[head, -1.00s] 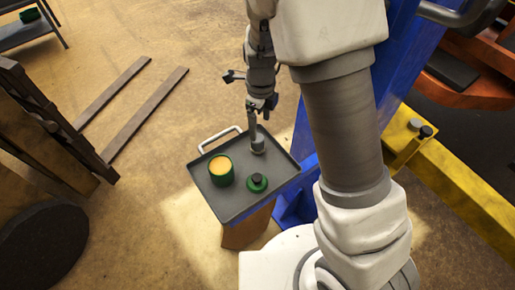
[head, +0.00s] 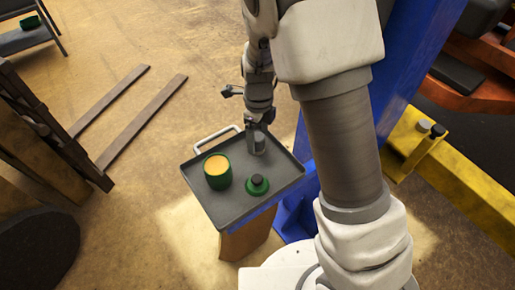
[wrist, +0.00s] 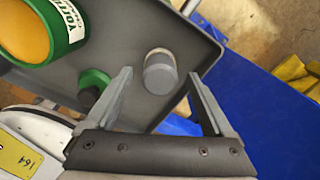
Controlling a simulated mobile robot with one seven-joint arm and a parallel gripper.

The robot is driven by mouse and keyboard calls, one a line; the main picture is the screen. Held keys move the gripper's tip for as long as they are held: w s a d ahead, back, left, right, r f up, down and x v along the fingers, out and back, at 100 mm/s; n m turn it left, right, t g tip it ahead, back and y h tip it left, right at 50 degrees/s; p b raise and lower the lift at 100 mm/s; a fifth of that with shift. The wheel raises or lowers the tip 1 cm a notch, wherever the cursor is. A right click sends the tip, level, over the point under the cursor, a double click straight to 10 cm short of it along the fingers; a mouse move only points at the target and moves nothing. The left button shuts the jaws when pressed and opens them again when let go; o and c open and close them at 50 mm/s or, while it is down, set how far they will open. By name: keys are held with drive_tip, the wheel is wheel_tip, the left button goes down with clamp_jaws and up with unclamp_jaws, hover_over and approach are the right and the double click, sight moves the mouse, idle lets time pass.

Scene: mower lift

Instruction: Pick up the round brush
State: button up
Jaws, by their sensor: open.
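A short grey cylinder with a paler band (head: 259,144) stands upright on the dark tray (head: 230,212), near its far edge. It is the likely round brush, though no bristles can be made out. It also shows in the wrist view (wrist: 160,74), between and just beyond my fingertips. My gripper (wrist: 159,80) is open and empty, with one finger to each side of the cylinder. In the head view my gripper (head: 259,127) is right above and behind the cylinder. I cannot tell whether the fingers touch it.
A green can with yellow contents (head: 217,172) and a green round piece with a black knob (head: 257,186) stand on the tray near the cylinder. The tray has a pale handle (head: 218,138). A blue post (head: 403,70) stands to the right.

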drive_tip(key=shift+f, duration=0.45)
clamp_jaws()
drive_tip(key=shift+r, duration=0.25)
